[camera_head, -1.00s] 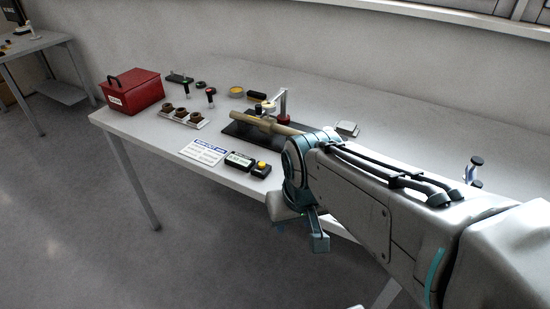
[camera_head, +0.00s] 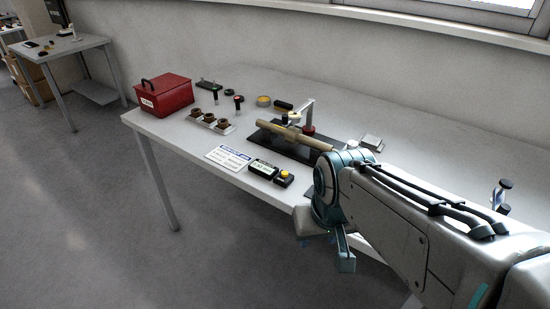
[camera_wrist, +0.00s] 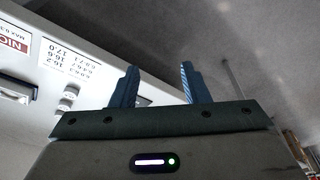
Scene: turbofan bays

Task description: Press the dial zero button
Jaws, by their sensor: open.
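A small black box with a round yellow button (camera_head: 285,173) on top sits near the front edge of the table, left of my arm. A black box with a pale display (camera_head: 263,168) stands just left of it. My gripper (camera_head: 326,246) hangs low in front of the table's front edge, right of the button and apart from it. In the wrist view my gripper (camera_wrist: 158,88) shows two blue fingers spread apart with nothing between them. The yellow button cannot be made out in the wrist view.
A printed card (camera_head: 228,157) lies left of the boxes. Behind them, a dark plate (camera_head: 268,137) carries a tan shaft (camera_head: 281,133) and a stand. A red toolbox (camera_head: 164,95) and a tray of brown parts (camera_head: 222,127) are farther left. Open floor lies in front.

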